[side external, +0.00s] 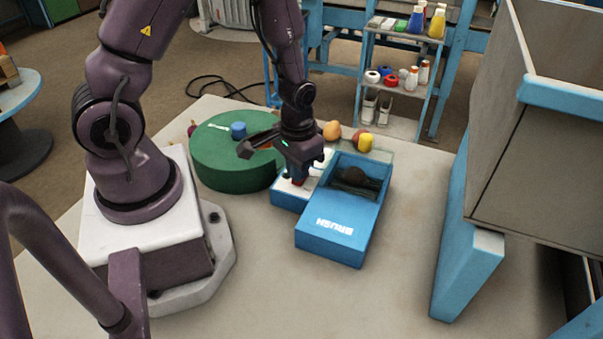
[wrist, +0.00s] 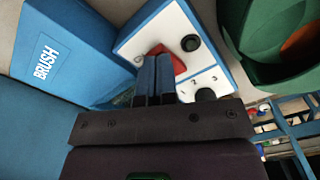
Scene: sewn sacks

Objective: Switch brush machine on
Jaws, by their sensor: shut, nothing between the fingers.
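The blue brush machine (side external: 338,232), with BRUSH on its front, stands on the table; a dark round brush sits in its open well. It shows in the wrist view (wrist: 75,40) at the upper left. Beside it is a blue box with a white top panel (wrist: 150,32), bearing a red switch (wrist: 179,63) and black round knobs (wrist: 190,43). My gripper (wrist: 154,62) is shut and empty, pointing down at the panel. Its fingertips overlap the red switch in the wrist view; whether they touch is unclear. The fingers partly hide the switch, so its position cannot be told.
A large green drum (side external: 220,165) with a blue knob (side external: 238,130) stands left of the panel box. Small yellow and orange items (side external: 332,130) lie behind the machine. A large grey bin (side external: 545,150) stands at the right. The table front is clear.

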